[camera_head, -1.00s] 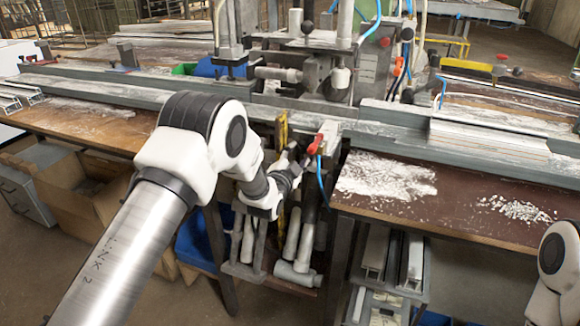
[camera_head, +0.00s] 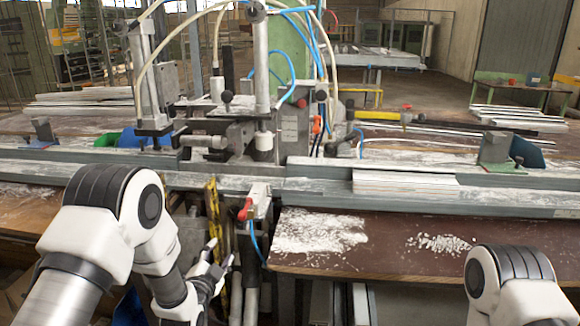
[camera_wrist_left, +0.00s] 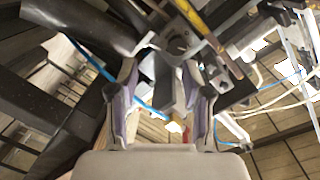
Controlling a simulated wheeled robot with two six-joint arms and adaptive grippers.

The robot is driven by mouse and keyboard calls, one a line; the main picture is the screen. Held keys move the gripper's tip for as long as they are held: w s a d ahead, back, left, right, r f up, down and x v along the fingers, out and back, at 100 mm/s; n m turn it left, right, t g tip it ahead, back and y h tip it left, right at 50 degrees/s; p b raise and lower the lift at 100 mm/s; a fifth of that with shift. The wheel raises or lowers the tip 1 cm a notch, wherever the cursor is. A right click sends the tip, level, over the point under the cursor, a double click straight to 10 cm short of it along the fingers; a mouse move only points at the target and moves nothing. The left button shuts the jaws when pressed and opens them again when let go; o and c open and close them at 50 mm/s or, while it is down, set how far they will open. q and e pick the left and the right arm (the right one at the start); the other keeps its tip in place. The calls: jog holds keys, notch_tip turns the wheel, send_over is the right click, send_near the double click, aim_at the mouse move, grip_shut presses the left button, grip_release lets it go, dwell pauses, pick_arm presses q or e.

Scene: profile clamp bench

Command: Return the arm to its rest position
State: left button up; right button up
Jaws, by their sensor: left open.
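My left gripper (camera_head: 221,255) is in front of the clamp bench, below and slightly left of a red clamp lever (camera_head: 244,209). Its two fingers are apart and nothing shows between them in the head view. In the left wrist view the gripper (camera_wrist_left: 160,75) is also open, with the bench's underside and bars behind the gap. My left arm (camera_head: 110,215) reaches in from the lower left. My right arm (camera_head: 510,285) shows only as a link at the lower right; its gripper is out of view.
The clamp machine (camera_head: 255,130) stands behind the long metal rail (camera_head: 320,195). A yellow upright bar (camera_head: 212,205) and a blue hose (camera_head: 256,243) are close to my left gripper. The brown tabletop (camera_head: 385,255) with white shavings lies to the right.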

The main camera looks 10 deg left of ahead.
pick_arm(q)
jog(key=s+a+f+n+g+p, duration=0.1)
jog(key=s+f+g+p, duration=0.25)
jog(key=s+f, duration=0.4)
jog(key=s+f+n+g+p, duration=0.15)
jog(key=s+f+g, duration=0.3)
jog(key=s, duration=0.65)
jog(key=s+f+n+g+p, duration=0.1)
jog(key=s+n+g, duration=0.3)
jog(key=s, duration=0.8)
jog(key=s+f+n+g, duration=0.3)
jog(key=s+n+g, duration=0.1)
jog(key=s, duration=0.8)
jog(key=shift+s+f+g+p, duration=0.15)
jog(key=shift+f+g+p, duration=0.15)
jog(key=shift+g, duration=0.3)
pick_arm(e)
notch_tip(320, 180, up, 9)
